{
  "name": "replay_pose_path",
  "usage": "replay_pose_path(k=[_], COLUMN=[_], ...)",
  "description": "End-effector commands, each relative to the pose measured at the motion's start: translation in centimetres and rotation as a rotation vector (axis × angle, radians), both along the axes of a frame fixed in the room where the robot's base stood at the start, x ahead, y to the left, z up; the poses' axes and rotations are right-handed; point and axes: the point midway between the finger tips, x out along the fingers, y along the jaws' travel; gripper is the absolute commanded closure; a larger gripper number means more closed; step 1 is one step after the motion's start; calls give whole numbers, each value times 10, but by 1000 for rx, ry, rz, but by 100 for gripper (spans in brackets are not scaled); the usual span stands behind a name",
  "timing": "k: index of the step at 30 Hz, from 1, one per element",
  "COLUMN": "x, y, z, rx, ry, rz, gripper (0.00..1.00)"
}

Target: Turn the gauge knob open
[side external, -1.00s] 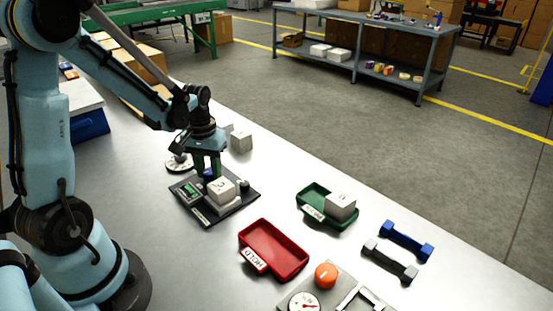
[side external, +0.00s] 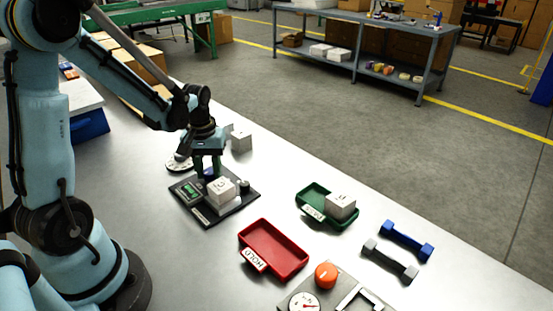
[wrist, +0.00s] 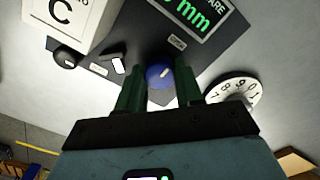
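The gauge (side external: 235,211) is a dark flat plate with a lit green display (wrist: 192,12) and a blue knob (wrist: 158,76). My gripper (side external: 207,174) points down over the plate's back edge. In the wrist view my gripper (wrist: 159,78) has its two green fingers apart, one on each side of the blue knob, with narrow gaps; whether they touch it is hard to tell. The knob is mostly hidden by the fingers in the side view. A white block (side external: 221,189) marked C sits on the gauge beside the knob.
A numbered white dial (wrist: 234,91) lies close by the right finger. A small black knob (wrist: 66,56) is at the plate's other end. A red tray (side external: 274,249), a green tray (side external: 313,196) with a white block, and dumbbell-shaped pieces (side external: 406,241) stand farther right.

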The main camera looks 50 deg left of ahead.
Motion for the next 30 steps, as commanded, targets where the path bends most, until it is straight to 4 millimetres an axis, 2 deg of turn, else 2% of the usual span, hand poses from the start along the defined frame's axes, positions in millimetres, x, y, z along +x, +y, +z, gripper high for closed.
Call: replay_pose_path(k=[1, 5, 17, 23, 30], x=[0, 0, 0, 0, 0], y=[0, 0, 0, 0, 0], z=[0, 0, 6, 31, 69], rx=[-1, 0, 0, 0, 0], ry=[-1, 0, 0, 0, 0], rz=[1, 0, -1, -1, -1], gripper=[57, 39, 39, 39, 39])
